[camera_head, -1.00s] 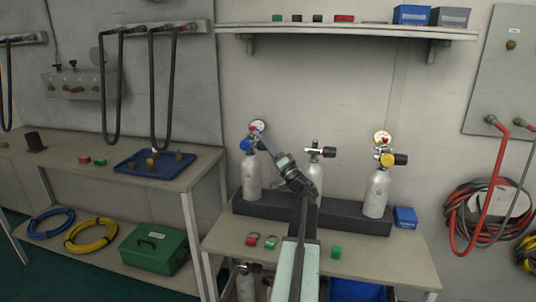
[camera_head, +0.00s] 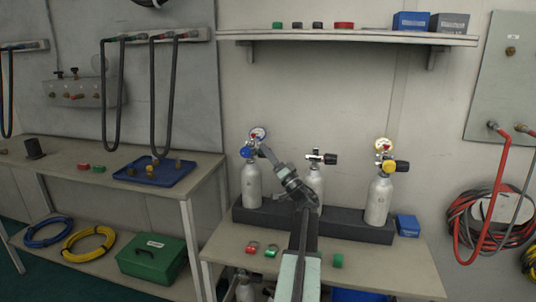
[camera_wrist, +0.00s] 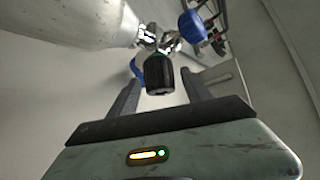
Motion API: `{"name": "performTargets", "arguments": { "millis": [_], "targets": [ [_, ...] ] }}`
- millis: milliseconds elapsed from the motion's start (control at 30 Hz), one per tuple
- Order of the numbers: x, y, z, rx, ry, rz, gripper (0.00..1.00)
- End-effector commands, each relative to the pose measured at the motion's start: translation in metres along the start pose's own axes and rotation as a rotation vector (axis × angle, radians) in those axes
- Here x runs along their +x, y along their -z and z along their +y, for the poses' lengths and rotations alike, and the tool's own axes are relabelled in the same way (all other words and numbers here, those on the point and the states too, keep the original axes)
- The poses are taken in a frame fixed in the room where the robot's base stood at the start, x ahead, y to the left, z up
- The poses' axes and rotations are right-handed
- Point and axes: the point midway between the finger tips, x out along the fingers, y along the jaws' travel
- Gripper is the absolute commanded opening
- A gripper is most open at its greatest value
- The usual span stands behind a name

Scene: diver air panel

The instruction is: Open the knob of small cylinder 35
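Three small silver cylinders stand in a dark rack on the bench: a left one (camera_head: 251,187) with a blue fitting and gauge, a middle one (camera_head: 315,182), and a right one (camera_head: 379,202) with a yellow fitting. I cannot read any number. My gripper (camera_head: 264,151) is at the valve of the left cylinder. In the wrist view its fingers (camera_wrist: 158,92) are open, one on each side of a black knob (camera_wrist: 158,75), with gaps showing. The cylinder body (camera_wrist: 75,20) is at upper left and the blue fitting (camera_wrist: 193,25) at upper right. The left knob is hidden in the head view.
The rack (camera_head: 345,224) holds the cylinders. Small red and green items (camera_head: 252,246) lie on the bench in front. A blue box (camera_head: 408,225) is right of the rack. A shelf (camera_head: 350,38) hangs above, and a second bench (camera_head: 95,152) stands at left.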

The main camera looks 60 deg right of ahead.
Motion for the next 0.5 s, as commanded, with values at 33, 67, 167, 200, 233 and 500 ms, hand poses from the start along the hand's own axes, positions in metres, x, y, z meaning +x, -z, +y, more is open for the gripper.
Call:
{"name": "performTargets", "arguments": {
  "millis": [33, 67, 167, 200, 233, 500],
  "targets": [
    [0.000, 0.000, 0.000, 0.000, 0.000, 0.000, 0.57],
    [0.000, 0.000, 0.000, 0.000, 0.000, 0.001, 0.57],
    [0.000, 0.000, 0.000, 0.001, 0.000, 0.001, 0.57],
    [0.000, 0.000, 0.000, 0.001, 0.000, 0.001, 0.57],
    [0.000, 0.001, 0.000, 0.001, 0.000, 0.001, 0.57],
    [0.020, 0.022, -0.022, 0.001, 0.000, 0.001, 0.57]
  ]
}}
